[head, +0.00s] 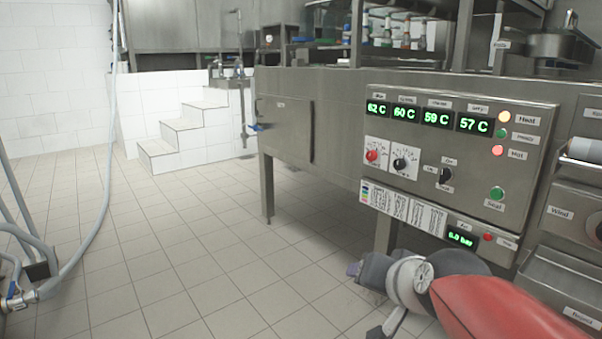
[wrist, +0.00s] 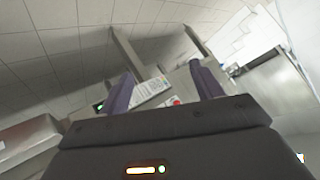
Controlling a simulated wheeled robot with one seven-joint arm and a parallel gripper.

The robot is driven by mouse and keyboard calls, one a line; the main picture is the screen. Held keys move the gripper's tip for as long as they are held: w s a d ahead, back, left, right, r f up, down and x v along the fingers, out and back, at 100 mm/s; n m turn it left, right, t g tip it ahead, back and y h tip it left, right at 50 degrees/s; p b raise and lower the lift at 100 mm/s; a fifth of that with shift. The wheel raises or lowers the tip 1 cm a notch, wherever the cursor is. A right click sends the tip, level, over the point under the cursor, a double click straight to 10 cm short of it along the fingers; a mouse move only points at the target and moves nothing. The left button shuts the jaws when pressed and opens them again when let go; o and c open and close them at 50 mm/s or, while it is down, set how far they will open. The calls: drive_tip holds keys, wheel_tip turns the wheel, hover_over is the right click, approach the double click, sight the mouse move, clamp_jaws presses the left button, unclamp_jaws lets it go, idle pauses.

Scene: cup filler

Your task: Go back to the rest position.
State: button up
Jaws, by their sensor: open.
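My gripper (wrist: 163,90) shows in the wrist view with its two purple-grey fingers apart and nothing between them. It is open. In the head view my red and grey arm reaches in from the lower right, in front of the cup filler's control panel (head: 455,150). Only a small part of the gripper end shows there, low and left of the panel. The panel carries green temperature readouts, a red knob (head: 372,155), a black knob (head: 400,163) and lit buttons. Beyond the fingers in the wrist view, part of the machine and its label sheet (wrist: 150,90) appear tilted.
The tiled floor (head: 190,260) is open to the left of the machine. White tiled steps (head: 185,130) stand at the back. A grey hose (head: 95,235) lies along the left side.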

drive_tip(key=s+d+f+n+g+h, duration=0.1)
drive_tip(key=s+f+n+g, duration=0.1)
drive_tip(key=s+f, duration=0.35)
drive_tip(key=s+d+f+n+g+h, duration=0.1)
drive_tip(key=s+d+f+n+g, duration=0.15)
drive_tip(key=s, duration=0.65)
wheel_tip(320, 180, up, 13)
drive_tip(key=p, duration=1.3)
drive_tip(key=shift+a+f+m, duration=0.15)
drive_tip(key=shift+a+m, duration=0.2)
drive_tip(key=shift+a, duration=0.05)
